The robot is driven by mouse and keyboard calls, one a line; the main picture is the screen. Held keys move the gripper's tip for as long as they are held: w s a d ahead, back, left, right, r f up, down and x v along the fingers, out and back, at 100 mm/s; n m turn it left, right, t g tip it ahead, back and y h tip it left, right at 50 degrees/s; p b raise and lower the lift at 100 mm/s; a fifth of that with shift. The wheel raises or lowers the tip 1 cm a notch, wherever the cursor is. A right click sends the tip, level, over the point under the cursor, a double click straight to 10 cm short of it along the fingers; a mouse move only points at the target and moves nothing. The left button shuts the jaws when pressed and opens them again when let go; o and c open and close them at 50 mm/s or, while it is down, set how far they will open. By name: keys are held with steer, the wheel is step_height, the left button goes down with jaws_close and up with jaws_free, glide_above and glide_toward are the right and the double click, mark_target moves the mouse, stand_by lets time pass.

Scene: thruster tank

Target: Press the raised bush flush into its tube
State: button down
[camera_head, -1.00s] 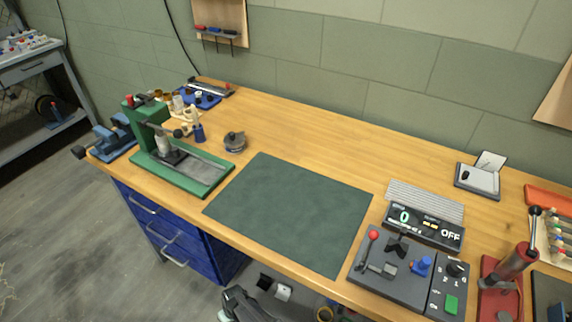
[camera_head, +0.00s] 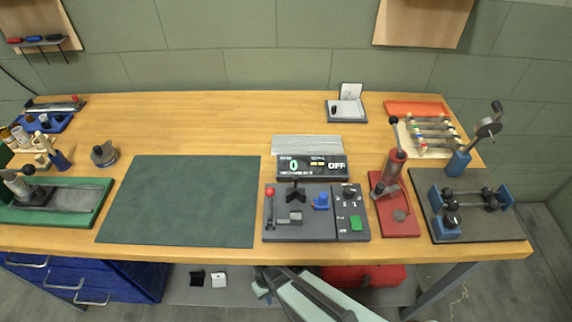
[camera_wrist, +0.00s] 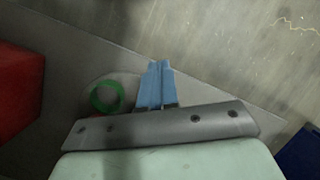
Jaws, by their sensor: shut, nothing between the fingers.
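I cannot make out a raised bush or its tube for certain at this size. A green press (camera_head: 62,221) stands at the left end of the bench, cut by the picture edge, with a grey metal piece (camera_head: 18,187) at its left. In the head view my arm is low, in front of the bench edge and away from both presses.
A dark green mat (camera_head: 180,200) lies clear on the bench. A grey control panel (camera_head: 315,228) and a display box (camera_head: 312,167) stand right of it. A roller stand (camera_head: 470,215) is at the far right. Under the bench are blue drawers (camera_head: 85,279) and a red case (camera_head: 365,275).

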steer(key=s+d+r+m+g, duration=0.1)
steer(key=s+d+r+m, duration=0.1)
steer(key=d, duration=0.6)
steer(key=s+d+r+m+g, duration=0.1)
steer(key=s+d, duration=0.3)
steer(key=d, duration=0.4)
steer(key=s+d+r+m+g, duration=0.1)
steer(key=s+d+r+m, duration=0.1)
steer(key=s+d+m, duration=0.2)
steer(key=d, duration=0.3)
steer(key=shift+d+r+g+y, duration=0.3)
steer(key=shift+d+r+y, duration=0.1)
